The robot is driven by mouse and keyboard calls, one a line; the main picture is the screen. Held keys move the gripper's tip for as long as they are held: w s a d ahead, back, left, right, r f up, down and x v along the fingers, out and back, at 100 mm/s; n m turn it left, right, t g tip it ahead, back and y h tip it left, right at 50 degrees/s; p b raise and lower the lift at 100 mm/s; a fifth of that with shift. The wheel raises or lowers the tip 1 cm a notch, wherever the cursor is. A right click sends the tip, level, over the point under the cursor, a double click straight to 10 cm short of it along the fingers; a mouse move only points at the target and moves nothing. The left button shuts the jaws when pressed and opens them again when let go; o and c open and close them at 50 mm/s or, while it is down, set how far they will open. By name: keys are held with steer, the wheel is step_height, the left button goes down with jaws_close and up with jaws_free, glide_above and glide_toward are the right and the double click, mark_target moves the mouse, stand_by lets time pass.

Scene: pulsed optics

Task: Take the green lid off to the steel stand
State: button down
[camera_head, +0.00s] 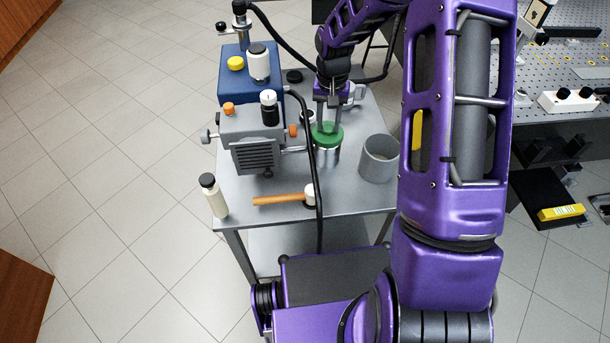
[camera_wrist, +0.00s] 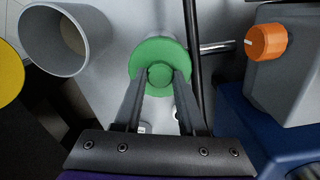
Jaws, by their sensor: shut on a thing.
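The green lid (camera_head: 327,136) is a round disc with a central knob, at the top of a shiny steel canister (camera_head: 327,156). I cannot tell whether it rests on the rim or is slightly clear. In the wrist view the lid (camera_wrist: 160,52) looks level, and it hides the canister's mouth. My gripper (camera_head: 329,124) reaches down from above. In the wrist view its fingers (camera_wrist: 160,80) are shut on the lid's knob. The grey stand (camera_head: 350,208), a table on legs, carries the canister. I see no other thing that is clearly a steel stand.
An open grey cylinder (camera_head: 379,158) stands right of the canister. A grey pump (camera_head: 253,140) with orange knobs is close on the left. A black hose (camera_head: 313,165) passes beside the lid. A mallet (camera_head: 285,198) and a cream bottle (camera_head: 213,196) are in front.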

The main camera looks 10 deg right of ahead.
stand_by(0.3)
steer(key=shift+r+n+p, duration=0.1)
steer(key=shift+n+p, duration=0.45)
steer(key=shift+n, duration=0.65)
steer(key=shift+f+n, duration=0.2)
steer(key=shift+n, duration=1)
steer(key=shift+s+r+p, duration=0.1)
steer(key=shift+p, duration=0.3)
steer(key=n+p, duration=0.1)
steer(key=n, duration=0.1)
steer(key=shift+r+n, duration=0.1)
steer(key=shift+n, duration=0.3)
steer(key=shift+f+n+p, duration=0.2)
steer(key=shift+n+p, duration=0.15)
steer(key=shift+n, duration=0.65)
